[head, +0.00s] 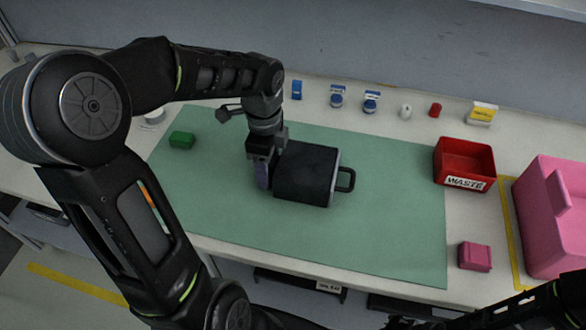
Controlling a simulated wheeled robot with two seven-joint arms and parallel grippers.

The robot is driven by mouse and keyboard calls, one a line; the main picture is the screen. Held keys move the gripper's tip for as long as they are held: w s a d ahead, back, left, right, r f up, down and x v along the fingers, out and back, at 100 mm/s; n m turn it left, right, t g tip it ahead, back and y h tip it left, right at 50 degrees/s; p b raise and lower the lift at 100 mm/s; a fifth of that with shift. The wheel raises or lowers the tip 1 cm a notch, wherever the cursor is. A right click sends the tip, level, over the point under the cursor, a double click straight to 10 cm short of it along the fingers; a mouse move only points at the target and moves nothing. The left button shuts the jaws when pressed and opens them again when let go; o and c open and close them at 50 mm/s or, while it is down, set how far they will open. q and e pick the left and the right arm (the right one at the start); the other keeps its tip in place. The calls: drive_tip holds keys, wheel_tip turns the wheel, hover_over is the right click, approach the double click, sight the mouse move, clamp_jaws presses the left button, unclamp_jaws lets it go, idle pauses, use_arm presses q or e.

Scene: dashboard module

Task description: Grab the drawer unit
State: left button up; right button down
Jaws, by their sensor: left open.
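The drawer unit (308,174) is a dark box with a black loop handle (346,179) on its right side. It lies on the green mat (390,228) near the middle of the head view. My left gripper (263,178) points down at the left end of the drawer unit, opposite the handle. It is open, and its fingers are right beside the box or overlap its left edge. I cannot tell whether they touch it. My right arm (500,312) shows only in part at the bottom right, and its fingers cannot be made out.
A red waste bin (464,146) stands at the mat's right edge, with a pink block (474,256) and a large pink container (550,225) nearby. A green block (182,140) lies at the mat's left. Several small items line the back. The mat's front right is clear.

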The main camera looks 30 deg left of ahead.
use_arm(q)
drive_tip(key=shift+c, duration=0.4)
clamp_jaws()
idle(0.4)
